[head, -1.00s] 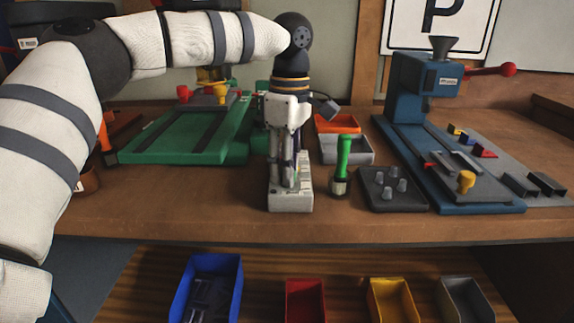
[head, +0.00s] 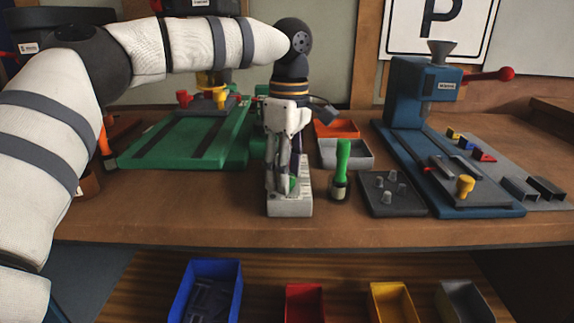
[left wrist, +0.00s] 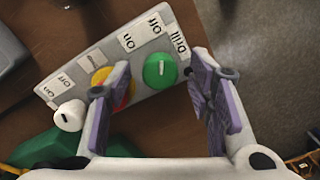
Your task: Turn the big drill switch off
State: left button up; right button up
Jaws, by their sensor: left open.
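The pale grey switch box (head: 290,208) stands near the bench's front edge, below my left gripper (head: 281,188). In the left wrist view its top carries a large round green knob (left wrist: 160,70) with a light pointer mark, beside the labels "Drill", "On" and "Off". My left gripper (left wrist: 162,72) is open, its two purple-padded fingers on either side of the green knob with a gap to each. A red and yellow button (left wrist: 101,78) is partly hidden behind one finger. A small white knob (left wrist: 70,116) is at the box's other end. My right gripper is out of view.
The blue drill press (head: 405,95) is further right. A green machine (head: 170,145) is at left. Coloured bins, including a blue one (head: 238,275), sit below.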

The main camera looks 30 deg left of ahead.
pick_arm(q)
notch_tip(320, 180, up, 12)
jog(key=shift+w, duration=0.3)
